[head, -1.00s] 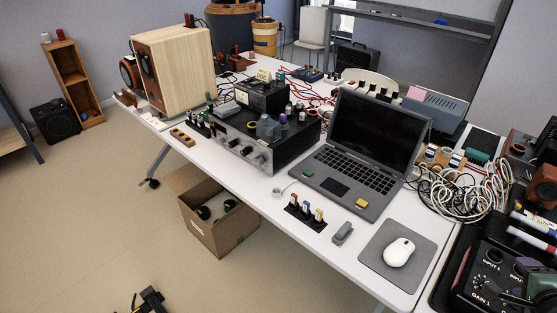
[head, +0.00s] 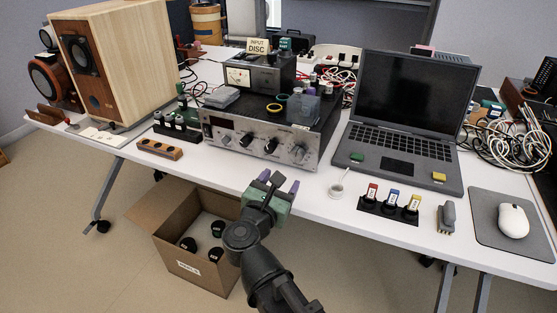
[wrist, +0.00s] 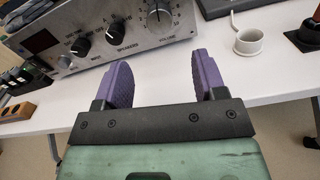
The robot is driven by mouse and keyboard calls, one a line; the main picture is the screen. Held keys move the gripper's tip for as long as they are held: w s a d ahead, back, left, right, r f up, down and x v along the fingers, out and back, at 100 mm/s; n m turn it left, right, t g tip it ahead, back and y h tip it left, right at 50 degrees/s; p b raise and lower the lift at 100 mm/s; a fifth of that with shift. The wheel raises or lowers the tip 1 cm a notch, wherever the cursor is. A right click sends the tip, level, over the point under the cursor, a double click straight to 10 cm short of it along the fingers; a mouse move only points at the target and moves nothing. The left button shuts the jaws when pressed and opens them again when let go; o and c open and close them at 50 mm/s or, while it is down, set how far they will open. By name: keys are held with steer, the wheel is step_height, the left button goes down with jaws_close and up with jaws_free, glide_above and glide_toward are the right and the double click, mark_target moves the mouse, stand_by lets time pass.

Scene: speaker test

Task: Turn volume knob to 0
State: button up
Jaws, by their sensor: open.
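The silver amplifier (head: 262,139) stands on the white table, its front panel facing me. Its large volume knob (head: 297,153) is at the right end of the panel. In the wrist view the volume knob (wrist: 159,19) sits at the top, above the "VOLUME" label, with scale marks around it; its exact setting is too small to read. My gripper (head: 279,182) is in front of the table edge, below and a little left of the volume knob. Its purple fingers (wrist: 162,82) are apart with nothing between them, and they do not touch the knob.
Smaller black knobs (wrist: 112,30) sit left of the volume knob. A small white cup (wrist: 249,41) stands to the right on the table. A laptop (head: 402,144) is right of the amplifier, a wooden speaker (head: 130,60) left. An open cardboard box (head: 183,262) is below the table.

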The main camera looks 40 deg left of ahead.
mark_target(295, 158)
steer(key=x, duration=1)
steer(key=shift+w, duration=0.15)
steer(key=c, duration=0.9)
steer(key=shift+n, duration=0.4)
steer(key=n, duration=1.2)
steer(key=shift+n, duration=0.4)
steer(key=n, duration=1.3)
steer(key=shift+n, duration=0.4)
